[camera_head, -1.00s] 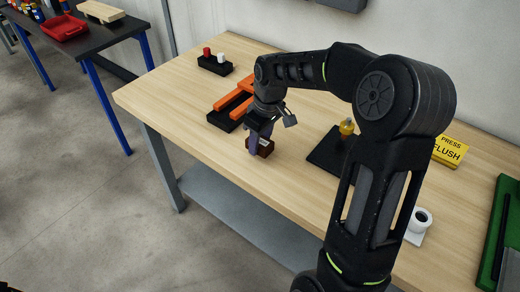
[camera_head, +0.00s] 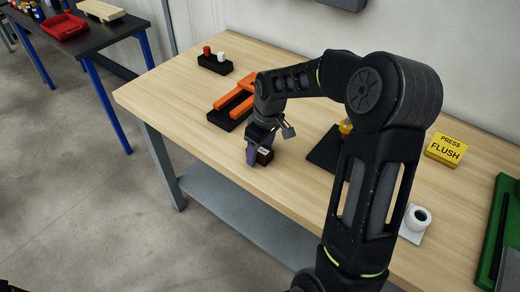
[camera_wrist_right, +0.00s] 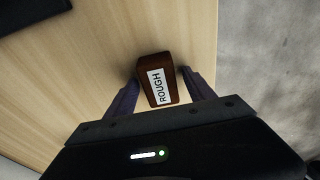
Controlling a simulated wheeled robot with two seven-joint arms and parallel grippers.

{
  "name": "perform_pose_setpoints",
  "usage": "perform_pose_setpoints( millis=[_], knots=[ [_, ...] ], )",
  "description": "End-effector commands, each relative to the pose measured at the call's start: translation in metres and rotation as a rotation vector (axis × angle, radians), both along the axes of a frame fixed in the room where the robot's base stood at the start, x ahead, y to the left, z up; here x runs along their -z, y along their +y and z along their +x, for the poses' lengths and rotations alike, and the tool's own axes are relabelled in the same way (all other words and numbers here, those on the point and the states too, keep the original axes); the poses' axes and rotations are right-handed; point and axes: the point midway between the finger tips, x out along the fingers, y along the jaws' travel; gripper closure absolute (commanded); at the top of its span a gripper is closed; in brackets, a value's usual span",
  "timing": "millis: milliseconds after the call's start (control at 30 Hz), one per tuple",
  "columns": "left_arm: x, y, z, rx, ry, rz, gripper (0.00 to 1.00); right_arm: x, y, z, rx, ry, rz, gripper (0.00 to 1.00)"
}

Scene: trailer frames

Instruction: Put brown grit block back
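A dark brown block (camera_head: 265,156) with a white label is at the front edge of the workbench. In the right wrist view the block (camera_wrist_right: 158,80) sits between the two fingers, its label reading "ROUGH". Whether the block touches the bench top is unclear. A black tray with orange rails (camera_head: 233,93) lies behind and to the left of the gripper. My left gripper is not in view.
A black holder (camera_head: 214,65) with red and white pieces stands at the back left. A black pad (camera_head: 326,150) with a yellow knob (camera_head: 346,126) lies to the right, partly behind my arm. A yellow sign (camera_head: 446,149), a white cup (camera_head: 417,217) and a green board (camera_head: 501,235) are farther right.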

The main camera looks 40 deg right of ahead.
Motion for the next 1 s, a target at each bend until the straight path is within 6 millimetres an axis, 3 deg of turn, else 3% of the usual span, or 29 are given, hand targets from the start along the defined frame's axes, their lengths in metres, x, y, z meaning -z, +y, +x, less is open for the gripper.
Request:
perform_pose_setpoints(
  millis=[267, 467, 1000],
  knots=[
    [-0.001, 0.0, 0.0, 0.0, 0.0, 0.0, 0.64, -0.002, 0.0, 0.0, 0.0, 0.0, 0.0, 0.37],
    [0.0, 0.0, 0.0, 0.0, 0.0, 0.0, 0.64, -0.016, -0.001, -0.001, 0.001, -0.004, -0.002, 0.37],
    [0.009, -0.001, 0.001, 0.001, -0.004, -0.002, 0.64, -0.113, -0.005, -0.015, 0.0, -0.002, -0.001, 0.37]
  ],
)
